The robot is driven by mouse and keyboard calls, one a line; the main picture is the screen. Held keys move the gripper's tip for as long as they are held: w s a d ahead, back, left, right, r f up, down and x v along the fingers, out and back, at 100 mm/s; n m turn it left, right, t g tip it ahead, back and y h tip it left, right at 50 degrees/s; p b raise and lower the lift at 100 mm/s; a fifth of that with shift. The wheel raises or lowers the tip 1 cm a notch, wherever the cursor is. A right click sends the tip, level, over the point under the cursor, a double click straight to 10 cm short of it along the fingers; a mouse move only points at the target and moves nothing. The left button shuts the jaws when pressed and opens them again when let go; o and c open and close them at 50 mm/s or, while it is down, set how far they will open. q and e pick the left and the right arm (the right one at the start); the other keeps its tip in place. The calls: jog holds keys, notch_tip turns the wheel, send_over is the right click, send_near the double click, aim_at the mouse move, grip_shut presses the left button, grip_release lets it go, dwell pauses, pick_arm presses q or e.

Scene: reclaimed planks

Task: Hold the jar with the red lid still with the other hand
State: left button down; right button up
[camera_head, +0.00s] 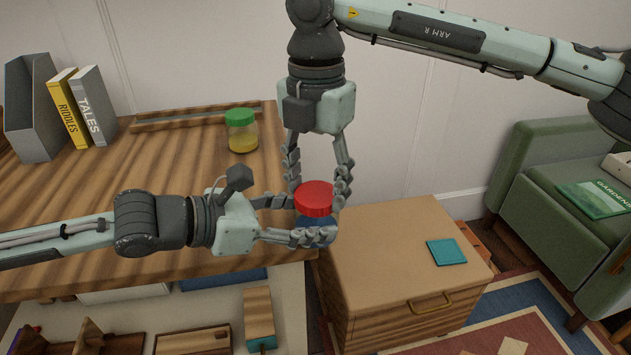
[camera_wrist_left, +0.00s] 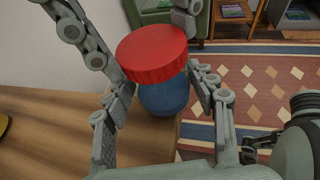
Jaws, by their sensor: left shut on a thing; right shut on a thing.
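The jar with the red lid (camera_head: 315,199) stands at the right edge of the wooden desk. In the left wrist view its red lid (camera_wrist_left: 152,54) sits on a blue body (camera_wrist_left: 164,97). My left gripper (camera_head: 308,222) reaches in from the left and is shut around the blue body, which it mostly hides in the head view. My right gripper (camera_head: 318,188) comes down from above, shut with a finger on each side of the red lid. I cannot tell whether the lid is loose.
A green-lidded jar (camera_head: 242,131) stands behind on the desk (camera_head: 130,170). Books (camera_head: 85,105) and a grey file holder (camera_head: 33,110) are at the back left. A wooden cabinet (camera_head: 385,235) with a teal square (camera_head: 446,252) stands right, beside a green armchair (camera_head: 545,170).

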pick_arm(q)
jog(key=shift+s+d+r, duration=0.15)
jog(key=shift+s+d, duration=0.05)
jog(key=shift+d, duration=0.05)
pick_arm(e)
jog(key=shift+a, duration=0.15)
jog(key=shift+c, duration=1.3)
pick_arm(q)
jog(key=shift+d, duration=0.1)
pick_arm(e)
jog(key=n, duration=1.2)
jog(key=shift+s, duration=0.1)
pick_arm(q)
jog(key=shift+s, duration=0.1)
pick_arm(e)
jog(key=n, duration=0.5)
pick_arm(q)
jog(key=shift+r, duration=0.1)
pick_arm(e)
jog(key=n, duration=0.5)
jog(key=shift+r, duration=0.1)
jog(key=n, duration=0.4)
jog(key=shift+n, duration=0.4)
jog(key=n, duration=0.4)
jog(key=shift+n, duration=0.4)
jog(key=n, duration=0.4)
